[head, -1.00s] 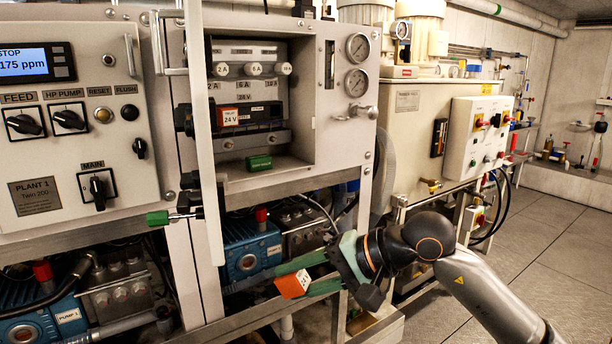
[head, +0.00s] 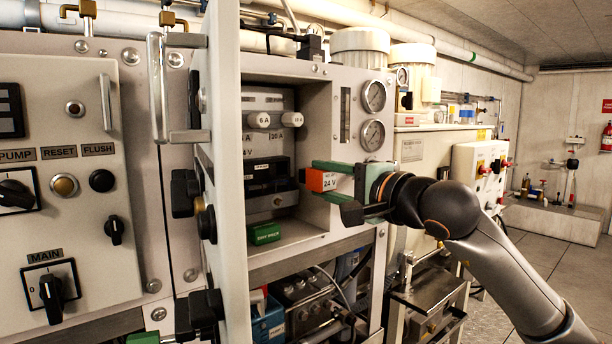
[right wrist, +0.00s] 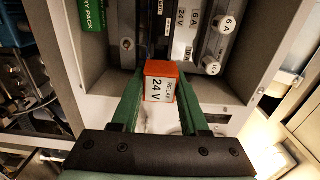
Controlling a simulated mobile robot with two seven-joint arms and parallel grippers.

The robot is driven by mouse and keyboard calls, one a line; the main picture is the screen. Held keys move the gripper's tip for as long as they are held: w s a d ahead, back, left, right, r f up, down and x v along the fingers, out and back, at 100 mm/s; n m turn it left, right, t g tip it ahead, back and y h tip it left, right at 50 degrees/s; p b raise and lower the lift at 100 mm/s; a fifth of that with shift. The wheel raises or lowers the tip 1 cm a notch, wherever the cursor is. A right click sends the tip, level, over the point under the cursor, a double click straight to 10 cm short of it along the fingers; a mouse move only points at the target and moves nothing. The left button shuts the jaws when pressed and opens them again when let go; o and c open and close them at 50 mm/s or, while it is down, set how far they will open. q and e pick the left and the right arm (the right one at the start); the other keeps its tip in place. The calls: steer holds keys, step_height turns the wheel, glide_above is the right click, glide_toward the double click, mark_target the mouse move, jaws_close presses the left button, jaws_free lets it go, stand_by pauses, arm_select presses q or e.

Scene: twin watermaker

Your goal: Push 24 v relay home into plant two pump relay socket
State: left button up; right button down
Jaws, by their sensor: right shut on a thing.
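The 24 V relay (head: 323,181), an orange block with a white label, is held between the green fingers of my right gripper (head: 316,178). In the right wrist view the relay (right wrist: 160,88) sits between the fingertips (right wrist: 158,74), its label facing the camera. In the head view it is in front of the right side of an open cabinet recess, apart from the black socket block (head: 268,176) inside. The exact socket opening cannot be made out, and the door edge hides the block's left part.
An open door edge (head: 227,220) stands upright left of the recess. A green pack (head: 264,233) lies on the recess floor. White fuse knobs (head: 291,119) are above the socket block. Gauges (head: 373,135) are on the panel at right.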

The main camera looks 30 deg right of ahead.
mark_target(304, 174)
steer(key=shift+w, duration=0.1)
arm_select(q)
steer(key=shift+s+f, duration=0.25)
steer(key=shift+s, duration=0.15)
arm_select(e)
steer(key=shift+s, duration=0.25)
steer(key=shift+r, duration=0.1)
steer(key=shift+w+r, duration=0.1)
steer(key=shift+w, duration=0.2)
steer(key=shift+w+a+p, duration=0.2)
steer(key=shift+w+p, duration=0.85)
steer(key=shift+w, duration=0.15)
steer(key=shift+w+p, duration=0.45)
steer(key=shift+w, duration=0.9)
arm_select(q)
steer(key=r, duration=0.2)
steer(key=shift+w+d+r, duration=0.3)
steer(key=shift+d+r, duration=0.05)
steer(key=shift+r, duration=0.05)
arm_select(e)
steer(key=shift+a, duration=0.1)
